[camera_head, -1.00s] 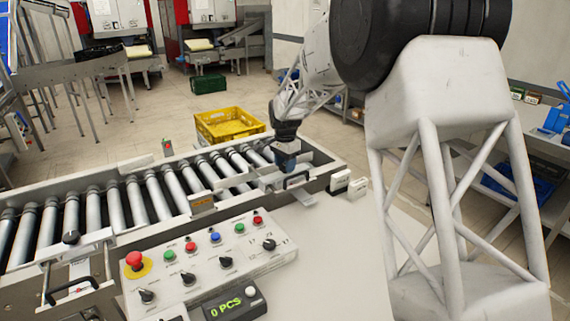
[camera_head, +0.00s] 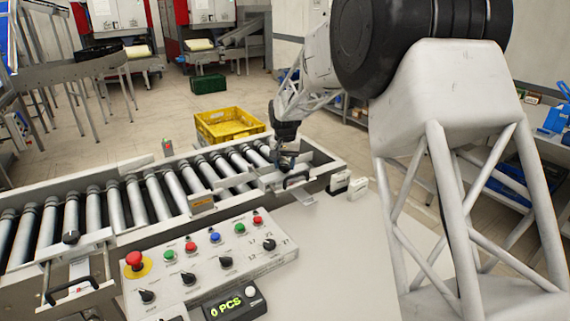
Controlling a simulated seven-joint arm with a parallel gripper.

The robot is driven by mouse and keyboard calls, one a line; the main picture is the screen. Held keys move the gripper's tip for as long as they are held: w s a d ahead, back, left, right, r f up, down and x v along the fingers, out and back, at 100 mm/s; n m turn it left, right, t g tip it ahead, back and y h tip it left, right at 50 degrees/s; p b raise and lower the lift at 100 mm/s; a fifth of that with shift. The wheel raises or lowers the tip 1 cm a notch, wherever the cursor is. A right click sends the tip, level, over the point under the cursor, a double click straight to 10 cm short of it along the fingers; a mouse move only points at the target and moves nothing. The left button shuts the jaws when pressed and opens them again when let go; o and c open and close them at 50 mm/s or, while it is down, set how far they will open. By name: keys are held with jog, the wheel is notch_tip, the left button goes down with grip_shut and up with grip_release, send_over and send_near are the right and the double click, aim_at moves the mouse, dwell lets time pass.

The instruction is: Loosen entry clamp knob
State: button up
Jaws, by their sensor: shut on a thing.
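My gripper (camera_head: 285,163) is at the right end of the roller conveyor (camera_head: 160,192), pointing down at the clamp plate (camera_head: 270,181) on the near rail. It is shut on the clamp knob there, which is small and mostly hidden by the fingers. A black handle (camera_head: 296,180) sits beside it on the rail. A similar clamp with a dark knob (camera_head: 71,237) stands at the left end of the conveyor, away from my gripper.
The control panel (camera_head: 208,262) with buttons and switches and a counter display (camera_head: 235,303) stand in front of the conveyor. Small white blocks (camera_head: 348,185) lie right of the clamp. A yellow crate (camera_head: 228,124) and a green crate (camera_head: 208,83) are on the floor behind.

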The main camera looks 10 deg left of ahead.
aim_at(285, 165)
jog(key=n, duration=0.5)
jog(key=shift+n, duration=2.5)
jog(key=o, duration=0.9)
jog(key=shift+r, duration=0.15)
jog(key=shift+r, duration=3.8)
